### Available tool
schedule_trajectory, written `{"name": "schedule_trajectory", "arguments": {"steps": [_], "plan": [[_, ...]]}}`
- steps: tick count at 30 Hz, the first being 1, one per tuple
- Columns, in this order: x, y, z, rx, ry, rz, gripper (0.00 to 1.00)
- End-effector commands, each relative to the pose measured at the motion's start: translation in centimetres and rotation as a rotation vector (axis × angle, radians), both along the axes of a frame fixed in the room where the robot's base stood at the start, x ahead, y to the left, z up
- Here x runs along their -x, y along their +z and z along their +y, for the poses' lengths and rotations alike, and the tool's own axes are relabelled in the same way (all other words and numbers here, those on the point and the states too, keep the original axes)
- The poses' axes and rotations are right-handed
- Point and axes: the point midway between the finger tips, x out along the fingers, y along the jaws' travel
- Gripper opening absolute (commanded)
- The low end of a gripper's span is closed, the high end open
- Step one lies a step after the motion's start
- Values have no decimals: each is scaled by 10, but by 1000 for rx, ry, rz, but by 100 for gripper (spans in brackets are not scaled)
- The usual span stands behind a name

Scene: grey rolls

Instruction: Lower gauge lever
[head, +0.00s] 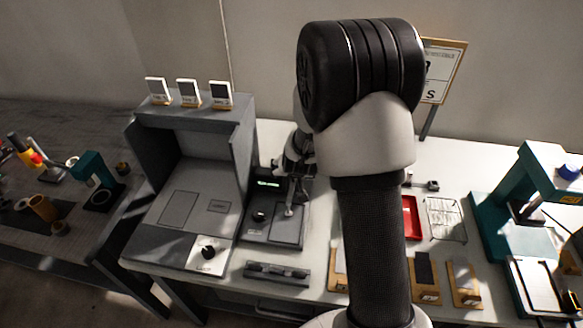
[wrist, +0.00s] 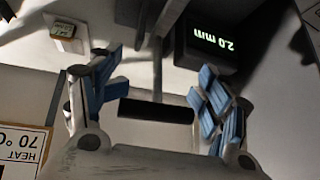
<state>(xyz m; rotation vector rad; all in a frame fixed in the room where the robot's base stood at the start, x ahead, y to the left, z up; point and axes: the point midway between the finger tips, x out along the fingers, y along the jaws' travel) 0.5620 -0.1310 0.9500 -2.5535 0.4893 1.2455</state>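The thickness gauge (head: 272,222) is a dark grey device on the pale bench, with a lit green display (head: 268,184). In the wrist view its display (wrist: 213,40) appears upside down and reads 2.0 mm. A black bar on a thin stem, which looks like the gauge lever (wrist: 155,110), lies crosswise between my fingers. My gripper (head: 297,165) is above the back of the gauge in the head view. In the wrist view my gripper (wrist: 157,100) is open, its blue-padded fingers at either end of the bar. Whether they touch it is unclear.
A grey hooded machine (head: 187,190) stands close on the left, with small cards on top. A dark slotted rack (head: 277,273) lies in front. A red tray (head: 410,218) and a teal press (head: 500,205) are to the right. My arm hides the bench's middle.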

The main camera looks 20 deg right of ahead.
Motion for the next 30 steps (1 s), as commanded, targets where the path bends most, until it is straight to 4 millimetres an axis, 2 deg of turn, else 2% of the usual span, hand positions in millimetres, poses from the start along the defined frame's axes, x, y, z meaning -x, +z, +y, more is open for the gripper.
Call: {"name": "schedule_trajectory", "arguments": {"steps": [8,19,30], "plan": [[-3,4,-1,4,1,-11,89],[-3,8,0,6,2,-15,89],[29,51,10,5,1,-16,89]]}}
